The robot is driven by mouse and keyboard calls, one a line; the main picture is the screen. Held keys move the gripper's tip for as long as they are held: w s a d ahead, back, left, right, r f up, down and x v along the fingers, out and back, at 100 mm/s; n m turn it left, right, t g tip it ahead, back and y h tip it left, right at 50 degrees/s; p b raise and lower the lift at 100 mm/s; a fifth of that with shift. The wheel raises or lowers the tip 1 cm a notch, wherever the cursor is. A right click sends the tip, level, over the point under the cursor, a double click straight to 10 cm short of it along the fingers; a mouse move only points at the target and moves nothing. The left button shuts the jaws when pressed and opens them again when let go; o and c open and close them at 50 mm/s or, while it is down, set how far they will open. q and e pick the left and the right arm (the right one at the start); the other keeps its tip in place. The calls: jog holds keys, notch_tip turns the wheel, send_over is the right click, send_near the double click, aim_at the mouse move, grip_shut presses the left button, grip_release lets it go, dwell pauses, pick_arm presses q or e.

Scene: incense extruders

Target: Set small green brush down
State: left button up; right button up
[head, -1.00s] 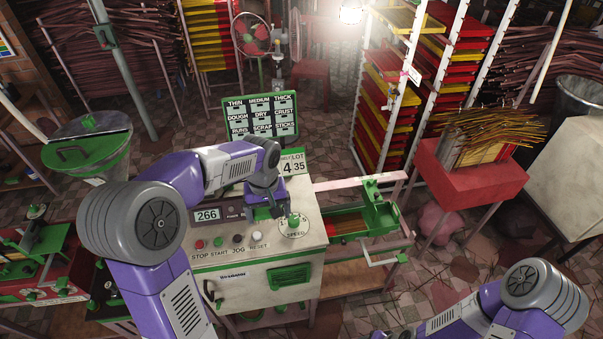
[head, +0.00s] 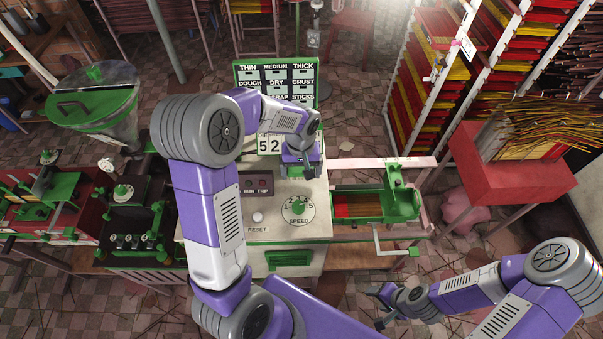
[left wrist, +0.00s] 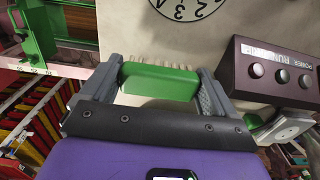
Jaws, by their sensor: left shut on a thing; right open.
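The small green brush (left wrist: 160,82) has a green block handle and a row of pale bristles. My left gripper (head: 303,170) is shut on it, with one finger at each end of the block in the left wrist view. The bristles point away from the gripper over the pale machine top (left wrist: 220,45). Whether they touch it I cannot tell. My right gripper (head: 380,306) is open and low at the right, away from the machine.
A dark control box (left wrist: 278,72) stands on the machine top near my left gripper. A lot counter (head: 270,145) and a label board (head: 275,80) stand behind. A green tray (head: 360,206) with a crank is to the right. Machine top around the dial is clear.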

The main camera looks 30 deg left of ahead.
aim_at(301, 170)
pick_arm(q)
jog(key=shift+f, duration=1.05)
jog(key=shift+f, duration=0.1)
jog(key=o, duration=0.8)
notch_tip(301, 170, up, 12)
jog(key=shift+r, duration=0.15)
